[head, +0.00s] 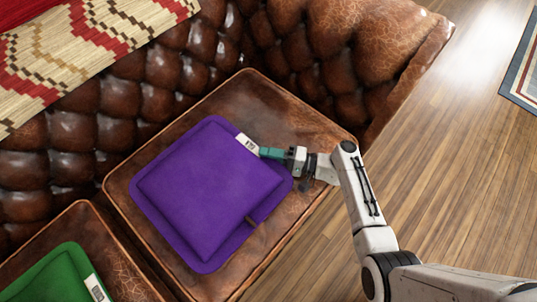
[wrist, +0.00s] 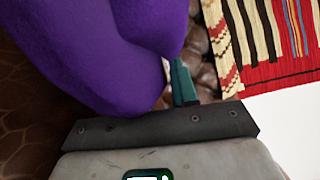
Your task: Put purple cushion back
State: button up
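The purple cushion (head: 198,190) lies on the right-hand brown leather seat (head: 295,115) in the head view, turned at an angle, with a small notch in its lower right edge. A white tag (head: 247,144) shows at its upper right edge. My gripper (head: 268,153) reaches in from the right, its teal tip over that edge beside the tag. In the wrist view the cushion (wrist: 100,50) bulges on the left, against one teal finger (wrist: 183,82). The other finger is not clearly seen, so I cannot tell if the cushion is gripped.
A green cushion (head: 58,275) lies on the neighbouring seat at the lower left. A red and cream patterned throw (head: 75,40) covers the tufted sofa back (head: 155,85). The sofa arm (head: 345,50) rises at the top. Wooden floor (head: 440,170) is clear on the right.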

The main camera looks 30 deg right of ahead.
jog(key=shift+o, duration=1)
jog(key=shift+r, duration=0.15)
jog(key=v, duration=1.2)
jog(key=shift+p, duration=0.4)
jog(key=shift+s, duration=0.1)
